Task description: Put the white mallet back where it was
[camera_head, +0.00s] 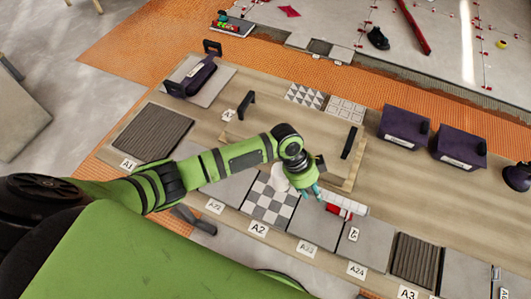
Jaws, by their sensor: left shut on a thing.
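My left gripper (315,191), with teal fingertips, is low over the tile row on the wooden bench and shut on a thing. The white mallet seems to be what it holds: a rounded white part (280,178) shows just left of the fingers, above the chequered tile (269,203). The wrist and fingers hide the rest of it, so I cannot tell whether it touches the bench. A red and white piece (347,204) lies just right of the fingertips, over the plain grey tiles. My right gripper is not in view.
The wooden bench (270,82) carries labelled tiles along its near edge. A dark ribbed tile (150,133) is at left and another (414,258) at right. Purple boxes (406,124) (459,147) stand at the right; a purple case (193,77) stands at back left.

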